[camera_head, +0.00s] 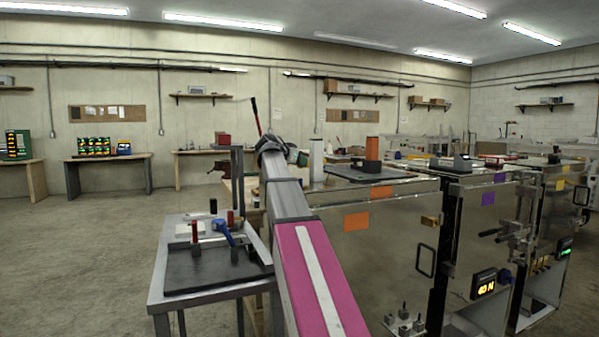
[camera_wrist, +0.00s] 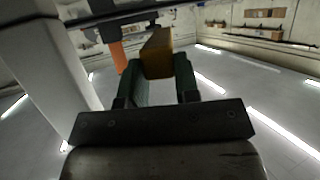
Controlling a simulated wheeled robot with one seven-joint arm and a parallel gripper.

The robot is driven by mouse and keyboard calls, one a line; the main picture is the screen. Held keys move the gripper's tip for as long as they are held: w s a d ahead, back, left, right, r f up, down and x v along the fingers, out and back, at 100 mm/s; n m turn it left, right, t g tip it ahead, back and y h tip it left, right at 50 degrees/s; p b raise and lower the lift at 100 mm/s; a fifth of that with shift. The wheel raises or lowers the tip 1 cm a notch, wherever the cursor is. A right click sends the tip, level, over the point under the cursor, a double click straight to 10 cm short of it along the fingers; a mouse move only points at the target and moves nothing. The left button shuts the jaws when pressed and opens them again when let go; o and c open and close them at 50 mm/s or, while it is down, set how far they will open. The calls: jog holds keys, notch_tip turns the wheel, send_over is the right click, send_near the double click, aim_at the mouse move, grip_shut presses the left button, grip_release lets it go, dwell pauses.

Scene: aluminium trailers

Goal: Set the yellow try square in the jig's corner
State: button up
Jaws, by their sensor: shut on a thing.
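In the wrist view, my gripper (camera_wrist: 158,78) has its two dark green fingers shut on a dull yellow block-like piece (camera_wrist: 157,52), which looks like part of the yellow try square. The rest of the square cannot be made out there. In the head view, my arm runs up the middle, and I cannot make out the gripper or the square at its far end. A black plate (camera_head: 200,276) with red-handled posts and a blue-handled clamp (camera_head: 222,228) lies on a small grey table at the left. It looks like the jig; its corner is not clear.
Right of my arm stands a metal cabinet (camera_head: 385,245) with a dark plate and an orange block (camera_head: 372,148) on top. A white cylinder (camera_head: 316,158) stands near its left end. More equipment lines the right side. The floor (camera_head: 80,260) at left is clear.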

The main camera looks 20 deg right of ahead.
jog(key=shift+f, duration=1.75)
jog(key=shift+f, duration=0.1)
jog(key=o, duration=1)
